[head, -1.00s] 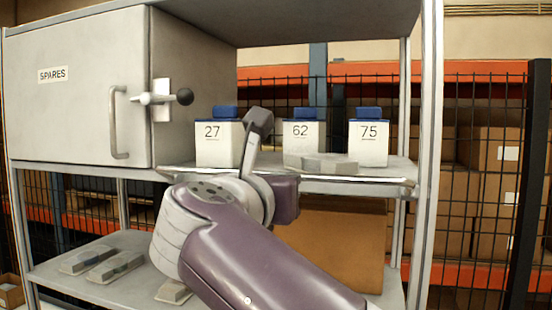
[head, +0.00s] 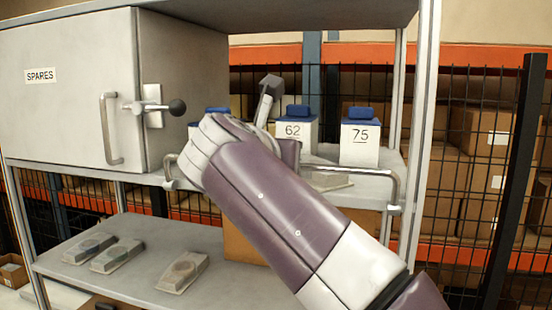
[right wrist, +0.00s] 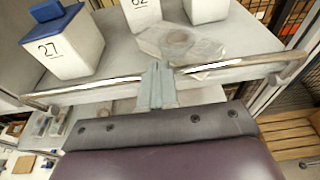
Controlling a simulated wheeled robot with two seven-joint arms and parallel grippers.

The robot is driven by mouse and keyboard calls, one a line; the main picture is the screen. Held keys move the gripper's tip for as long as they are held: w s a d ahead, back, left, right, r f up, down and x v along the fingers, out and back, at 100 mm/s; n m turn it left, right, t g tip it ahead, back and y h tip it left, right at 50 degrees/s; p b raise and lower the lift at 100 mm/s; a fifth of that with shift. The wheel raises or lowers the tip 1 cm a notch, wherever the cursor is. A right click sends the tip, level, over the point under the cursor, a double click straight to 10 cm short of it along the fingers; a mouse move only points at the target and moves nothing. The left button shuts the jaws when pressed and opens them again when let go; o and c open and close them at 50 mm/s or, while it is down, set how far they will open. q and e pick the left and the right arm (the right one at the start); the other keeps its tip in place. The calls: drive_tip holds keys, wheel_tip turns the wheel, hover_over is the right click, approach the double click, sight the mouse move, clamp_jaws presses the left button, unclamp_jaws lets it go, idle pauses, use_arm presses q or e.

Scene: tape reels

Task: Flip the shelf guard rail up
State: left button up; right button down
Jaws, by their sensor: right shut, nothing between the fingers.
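The metal guard rail (head: 396,188) runs along the front of the middle shelf (head: 372,190). Its bent ends rise from the shelf's front edge, so the bar stands above that edge; I cannot tell its exact tilt. In the right wrist view the rail (right wrist: 232,64) crosses from left to right, just beyond my right gripper (right wrist: 158,84). The gripper is shut and empty, its fingertips close to the bar at mid-length; contact is unclear. In the head view my right wrist hides the fingers and the rail's middle. My left gripper is not in view.
Blue-lidded white bins, 27 (right wrist: 62,45), 62 (head: 296,133) and 75 (head: 360,142), stand behind the rail with a flat grey part (right wrist: 178,40). The SPARES cabinet (head: 70,90) with its knobbed latch (head: 152,106) is left. Several grey parts lie on the lower shelf (head: 140,270).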

drive_tip(key=shift+w+d+r, duration=0.15)
drive_tip(key=shift+w+r, duration=0.1)
drive_tip(key=shift+w, duration=0.25)
drive_tip(key=shift+p, duration=0.3)
